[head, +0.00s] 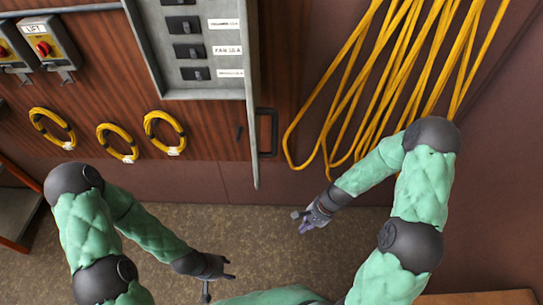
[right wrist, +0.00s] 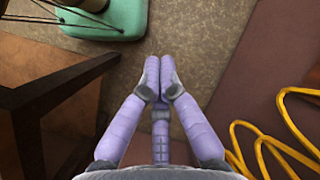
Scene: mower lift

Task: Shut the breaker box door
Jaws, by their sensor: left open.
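The breaker box (head: 205,94) is a grey wall cabinet at the top centre of the head view, with several dark switches and white labels inside. Its grey door (head: 251,110) stands open, seen nearly edge-on along the right side of the box. A dark handle (head: 274,132) shows just right of the door's edge. My left gripper (head: 222,279) is open and empty, low over the floor and below the box. My right gripper (head: 299,221) is right of and below the door, apart from it and empty. Its fingertips (right wrist: 160,75) look close together in the right wrist view, but their gap is unclear.
Yellow cables (head: 375,90) hang on the wall right of the door. Yellow coils (head: 164,132) hang below left of the box, and switch boxes (head: 42,45) sit at top left. A dark brown structure (right wrist: 50,100) stands left in the right wrist view. Bare floor lies below.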

